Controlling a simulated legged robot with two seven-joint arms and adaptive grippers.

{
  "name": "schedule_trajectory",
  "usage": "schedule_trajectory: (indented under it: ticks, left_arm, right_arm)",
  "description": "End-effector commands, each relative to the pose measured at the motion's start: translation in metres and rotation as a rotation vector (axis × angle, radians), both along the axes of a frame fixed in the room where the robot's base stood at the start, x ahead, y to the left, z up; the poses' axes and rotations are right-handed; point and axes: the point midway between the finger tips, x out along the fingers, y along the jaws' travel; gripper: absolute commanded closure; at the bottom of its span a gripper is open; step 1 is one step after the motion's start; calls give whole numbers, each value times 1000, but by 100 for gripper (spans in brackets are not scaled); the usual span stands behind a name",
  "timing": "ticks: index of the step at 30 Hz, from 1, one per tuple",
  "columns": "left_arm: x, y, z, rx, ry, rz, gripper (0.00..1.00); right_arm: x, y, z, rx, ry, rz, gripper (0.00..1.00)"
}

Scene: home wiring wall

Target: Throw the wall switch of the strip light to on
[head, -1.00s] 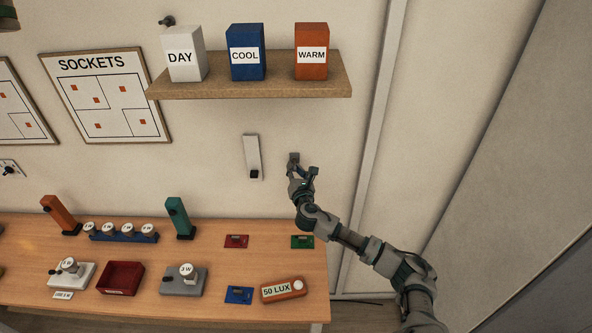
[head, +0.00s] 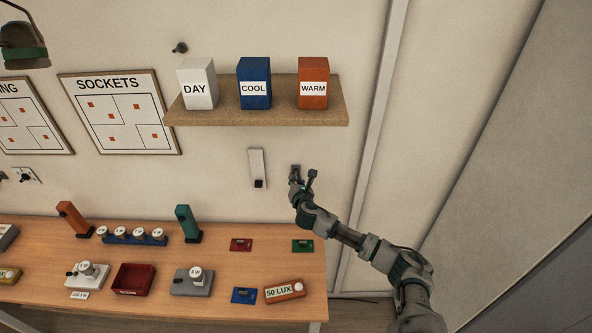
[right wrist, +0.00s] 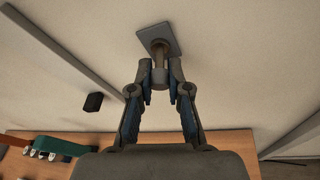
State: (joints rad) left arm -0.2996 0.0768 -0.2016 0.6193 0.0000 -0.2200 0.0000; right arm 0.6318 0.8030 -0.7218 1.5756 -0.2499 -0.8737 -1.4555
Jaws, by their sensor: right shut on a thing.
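In the right wrist view, a square grey switch plate (right wrist: 167,38) sits on the wall, with a short brownish lever (right wrist: 159,52) standing out from it. My right gripper (right wrist: 160,76) is shut on the lever, one fingertip on each side. Whether the lever is on or off cannot be told. In the head view, my right gripper (head: 300,180) is at the wall below the shelf and hides most of the switch. A pale upright strip (head: 256,163) with a black block at its lower end is to its left. It looks unlit. My left gripper is not in view.
A shelf (head: 240,116) with white, blue and orange boxes is above my right gripper. The wooden table (head: 215,255) below holds lamp stands, coloured cards, a red tray (head: 134,279) and a 50 LUX meter (head: 284,291). A vertical rail (head: 372,140) runs at the right.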

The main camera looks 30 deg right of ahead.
Motion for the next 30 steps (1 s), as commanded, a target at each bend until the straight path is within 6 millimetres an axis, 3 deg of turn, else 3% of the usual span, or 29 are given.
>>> schedule_trajectory:
  ticks: [1, 8, 21, 30]
  left_arm:
    - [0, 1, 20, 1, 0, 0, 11]
    - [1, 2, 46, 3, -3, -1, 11]
    - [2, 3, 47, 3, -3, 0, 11]
    - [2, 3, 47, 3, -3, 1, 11]
  right_arm:
    - [0, -1, 13, 15, 26, -2, 100]
    - [0, -2, 16, 111, 178, -3, 100]
    - [1, -2, 24, 300, 489, -4, 100]
    - [2, -3, 27, 371, 606, -3, 100]
